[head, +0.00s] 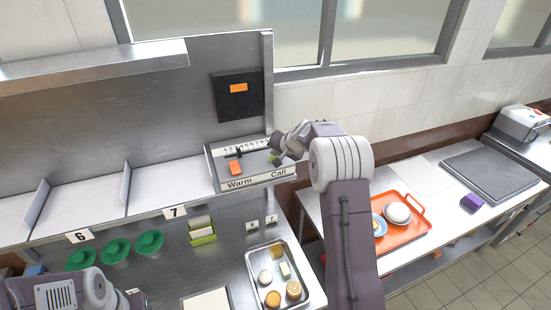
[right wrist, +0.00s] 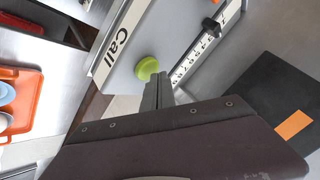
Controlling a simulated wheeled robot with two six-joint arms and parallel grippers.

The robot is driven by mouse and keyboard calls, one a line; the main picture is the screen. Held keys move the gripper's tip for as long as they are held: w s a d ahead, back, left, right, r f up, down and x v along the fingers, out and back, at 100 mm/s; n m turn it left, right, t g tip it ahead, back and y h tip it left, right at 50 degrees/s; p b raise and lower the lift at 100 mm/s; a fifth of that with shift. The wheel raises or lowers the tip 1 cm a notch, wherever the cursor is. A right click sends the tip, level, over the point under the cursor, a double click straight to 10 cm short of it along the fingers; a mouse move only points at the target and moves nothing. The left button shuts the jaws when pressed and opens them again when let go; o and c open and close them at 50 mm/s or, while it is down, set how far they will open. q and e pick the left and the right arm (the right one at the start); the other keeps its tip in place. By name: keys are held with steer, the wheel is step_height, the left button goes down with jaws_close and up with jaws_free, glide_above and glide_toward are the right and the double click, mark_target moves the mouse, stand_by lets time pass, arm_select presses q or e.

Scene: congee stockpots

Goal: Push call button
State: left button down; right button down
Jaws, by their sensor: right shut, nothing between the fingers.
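The call button is a round green knob (right wrist: 147,68) on the sloped grey face of a control box (head: 240,183), beside the printed word "Call". In the head view only a bit of green shows by my right fingers. My right gripper (head: 279,155) is shut and empty at the box's right end. In the right wrist view its fingertips (right wrist: 158,78) are right at the green button's edge; whether they touch it I cannot tell. My left arm shows at the lower left in the head view, but its gripper fingers are out of view.
The box also has an orange switch (head: 235,167) near "Warm" and a numbered scale with a black slider (right wrist: 211,25). A black panel (head: 238,96) is on the wall behind. Below are a metal food tray (head: 251,262) and green bowls (head: 115,250). An orange tray (head: 411,236) is at right.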

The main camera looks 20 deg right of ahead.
steer(key=shift+f+b, duration=0.4)
steer(key=shift+f, duration=0.05)
steer(key=shift+r+p, duration=0.3)
steer(key=shift+r, duration=0.3)
step_height(320, 180, up, 6)
steer(key=p, duration=0.5)
